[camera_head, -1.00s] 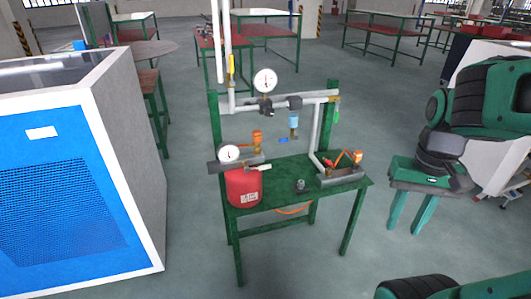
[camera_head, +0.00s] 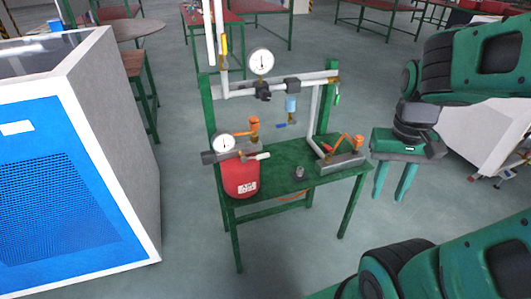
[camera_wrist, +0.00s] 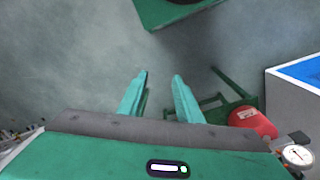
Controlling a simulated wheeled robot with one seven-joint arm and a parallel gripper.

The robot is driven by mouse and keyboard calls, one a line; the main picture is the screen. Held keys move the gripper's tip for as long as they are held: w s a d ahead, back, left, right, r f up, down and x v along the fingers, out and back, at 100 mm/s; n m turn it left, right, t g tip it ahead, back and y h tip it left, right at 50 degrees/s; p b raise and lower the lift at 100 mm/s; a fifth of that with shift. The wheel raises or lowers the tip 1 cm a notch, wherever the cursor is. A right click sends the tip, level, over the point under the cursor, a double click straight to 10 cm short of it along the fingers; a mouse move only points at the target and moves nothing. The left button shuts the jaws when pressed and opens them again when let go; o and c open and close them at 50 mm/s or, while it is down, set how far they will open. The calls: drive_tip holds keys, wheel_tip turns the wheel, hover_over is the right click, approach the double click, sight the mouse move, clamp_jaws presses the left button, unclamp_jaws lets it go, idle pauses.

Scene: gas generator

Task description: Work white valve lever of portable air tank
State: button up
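The portable air tank (camera_head: 240,178) is a red cylinder on the left end of a small green table. Its white valve lever (camera_head: 255,156) sticks out to the right above the tank, near a round gauge (camera_head: 223,144). My gripper (camera_head: 393,196) hangs to the right of the table, fingers pointing down, apart from the tank. In the wrist view my gripper (camera_wrist: 160,73) has its two teal fingers apart with nothing between them. The red tank (camera_wrist: 252,122) shows there to the right of the fingers, beside its gauge (camera_wrist: 298,156). I cannot make out the lever in the wrist view.
The green table (camera_head: 285,203) also bears a second valve with an orange handle (camera_head: 350,145) and a pipe frame with a gauge (camera_head: 261,62) above. A large blue and white cabinet (camera_head: 70,170) stands at the left. The floor in front of the table is clear.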

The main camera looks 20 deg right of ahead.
sight(261, 158)
drive_tip(key=w+a+f+n+h, duration=0.1)
drive_tip(key=w+f+n+h, duration=0.15)
drive_tip(key=w, duration=0.45)
drive_tip(key=w+a+f+n+t+h, duration=0.1)
drive_tip(key=w+f+n+h, duration=0.1)
drive_tip(key=w+f+h, duration=0.35)
drive_tip(key=w+a+f+n+h, duration=0.1)
drive_tip(key=w+f+n, duration=0.1)
drive_tip(key=w, duration=0.6)
drive_tip(key=w+a+f+n+t, duration=0.1)
drive_tip(key=w+a+n+t, duration=0.2)
drive_tip(key=a, duration=0.3)
drive_tip(key=w+a+f+n+t+h, duration=0.1)
drive_tip(key=w+a+n+t, duration=0.3)
drive_tip(key=a, duration=0.2)
drive_tip(key=w+a+f+n+t, duration=0.2)
drive_tip(key=w+a+n+t, duration=0.1)
drive_tip(key=a, duration=0.4)
drive_tip(key=shift+w+a+n+t+h, duration=0.1)
drive_tip(key=shift+w+n+t+h, duration=0.3)
drive_tip(key=shift+w+t, duration=0.3)
drive_tip(key=x, duration=1)
drive_tip(key=shift+w, duration=0.25)
clamp_jaws()
